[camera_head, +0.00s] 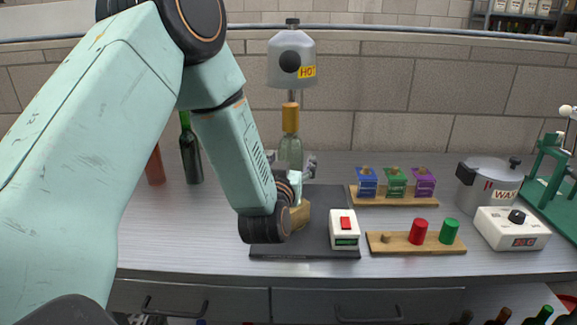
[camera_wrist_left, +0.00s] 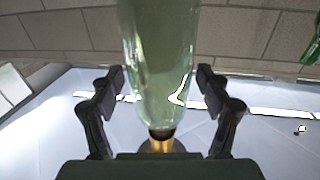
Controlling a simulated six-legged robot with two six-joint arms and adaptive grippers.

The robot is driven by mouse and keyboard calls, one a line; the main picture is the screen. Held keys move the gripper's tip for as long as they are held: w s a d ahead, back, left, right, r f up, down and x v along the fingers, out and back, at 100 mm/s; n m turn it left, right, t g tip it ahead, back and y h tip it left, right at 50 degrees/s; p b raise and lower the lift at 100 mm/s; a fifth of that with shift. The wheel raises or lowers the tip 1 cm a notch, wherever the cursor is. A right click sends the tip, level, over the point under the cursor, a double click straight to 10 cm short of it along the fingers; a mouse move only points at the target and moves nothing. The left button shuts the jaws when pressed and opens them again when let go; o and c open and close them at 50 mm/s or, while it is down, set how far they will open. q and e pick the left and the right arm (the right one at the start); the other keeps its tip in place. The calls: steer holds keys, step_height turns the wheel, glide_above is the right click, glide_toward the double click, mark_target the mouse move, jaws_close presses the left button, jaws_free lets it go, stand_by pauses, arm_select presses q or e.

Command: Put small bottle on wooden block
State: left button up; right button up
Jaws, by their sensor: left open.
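In the left wrist view the bottle (camera_wrist_left: 160,60) lies between the spread fingers of the gripper (camera_wrist_left: 161,78), with gaps at both sides. A tan block-like piece (camera_head: 300,214), perhaps the wooden block, shows partly behind my wrist; the rest of it is hidden. My right gripper is out of view.
A white box with a red button (camera_head: 345,229) stands on the mat's right part. A wooden board (camera_head: 454,248) with red and green caps, a rack of coloured boxes (camera_head: 394,202) and a WAX pot (camera_head: 489,187) stand right. A dark green bottle (camera_head: 190,155) stands left.

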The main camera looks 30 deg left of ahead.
arm_select(q)
steer(key=v, duration=1.2)
